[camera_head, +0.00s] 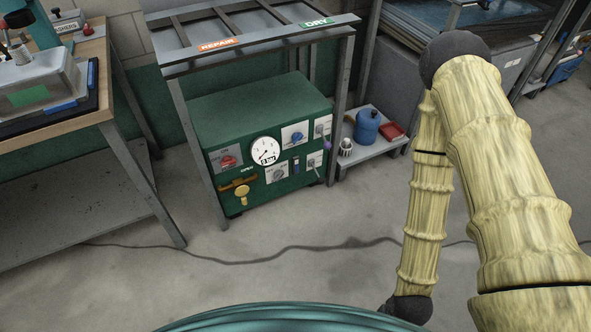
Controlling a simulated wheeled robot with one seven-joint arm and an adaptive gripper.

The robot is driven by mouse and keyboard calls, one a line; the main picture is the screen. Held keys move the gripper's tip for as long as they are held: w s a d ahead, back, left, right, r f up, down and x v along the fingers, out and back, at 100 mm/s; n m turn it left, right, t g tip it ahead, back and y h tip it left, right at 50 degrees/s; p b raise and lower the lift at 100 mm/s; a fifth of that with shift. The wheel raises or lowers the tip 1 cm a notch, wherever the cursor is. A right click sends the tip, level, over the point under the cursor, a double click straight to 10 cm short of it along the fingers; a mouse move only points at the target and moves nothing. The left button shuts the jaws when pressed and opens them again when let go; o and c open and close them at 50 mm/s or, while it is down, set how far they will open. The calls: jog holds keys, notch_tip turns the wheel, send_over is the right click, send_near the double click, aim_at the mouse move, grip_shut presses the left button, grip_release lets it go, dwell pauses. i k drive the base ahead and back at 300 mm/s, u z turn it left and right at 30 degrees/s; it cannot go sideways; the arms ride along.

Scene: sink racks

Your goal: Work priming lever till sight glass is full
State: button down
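A green machine box (215,122) stands on the floor under a steel rack. Its front panel has a round white gauge (265,151), a red knob (229,161), a blue knob (297,137) and a brass fitting (242,192). Small grey levers show on its right side, an upper one (321,129) and a lower one (314,166); I cannot tell which is the priming lever. A narrow dark blue upright window (296,166) may be the sight glass; its level is too small to read. My gripper is not in view; my arm bends down at the right, apart from the machine.
The rack (176,70) above has REPAIR and DRY labels. A workbench (60,125) stands left. A cable (260,258) crosses the otherwise clear floor.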

aim_at(320, 181)
jog(key=z, duration=2.05)
jog(key=i, duration=1.8)
jog(key=u, duration=3.05)
